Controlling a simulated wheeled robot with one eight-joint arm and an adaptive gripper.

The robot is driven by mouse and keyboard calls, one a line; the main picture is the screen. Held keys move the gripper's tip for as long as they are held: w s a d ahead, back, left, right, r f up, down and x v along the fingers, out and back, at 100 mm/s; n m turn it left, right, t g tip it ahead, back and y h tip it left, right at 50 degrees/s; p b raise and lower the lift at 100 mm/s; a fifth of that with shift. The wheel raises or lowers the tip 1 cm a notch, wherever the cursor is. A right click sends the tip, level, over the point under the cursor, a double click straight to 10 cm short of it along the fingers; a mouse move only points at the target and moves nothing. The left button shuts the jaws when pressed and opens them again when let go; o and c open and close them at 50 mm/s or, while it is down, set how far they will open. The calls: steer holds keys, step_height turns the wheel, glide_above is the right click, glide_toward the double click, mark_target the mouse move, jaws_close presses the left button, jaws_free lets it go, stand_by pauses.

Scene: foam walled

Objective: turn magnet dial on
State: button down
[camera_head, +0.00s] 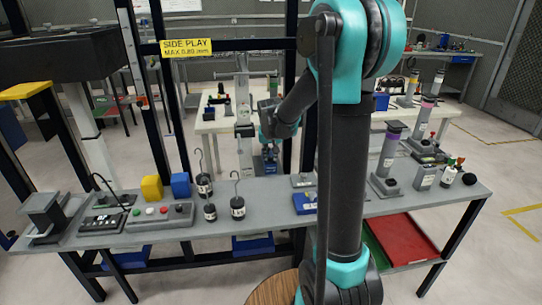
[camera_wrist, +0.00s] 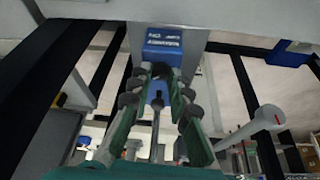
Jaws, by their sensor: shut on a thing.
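A blue block with white lettering (camera_wrist: 163,40) is at the top middle of the wrist view; the letters are too small to read surely. A dark knob (camera_wrist: 161,70), which appears to be the magnet dial, is just in front of it. My gripper (camera_wrist: 160,82) has its green-sided fingers on either side of the knob and is shut on it, partly hiding it. In the head view my gripper (camera_head: 269,150) reaches beyond the front bench, close to a grey stand (camera_head: 243,95). The dial is too small to make out there, and its turn position cannot be told.
A dark frame with a yellow side play sign (camera_head: 187,47) stands close to my arm. The grey front bench (camera_head: 262,197) carries a button box (camera_head: 160,213), hooked weights (camera_head: 237,206), yellow and blue blocks, and cylinders on stands (camera_head: 387,160). A white table (camera_head: 222,118) is behind.

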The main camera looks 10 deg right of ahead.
steer(key=m+h, duration=0.1)
steer(key=m, duration=0.2)
steer(key=shift+a+m, duration=0.15)
steer(key=shift+m, duration=0.15)
steer(key=shift+w+a+m+g+h, duration=0.1)
steer(key=shift+m+g+h, duration=0.55)
steer(key=shift+m, duration=1.15)
steer(key=c, duration=1.4)
jaws_free()
steer(key=shift+h, duration=0.25)
steer(key=v, duration=0.7)
steer(key=shift+r, duration=0.3)
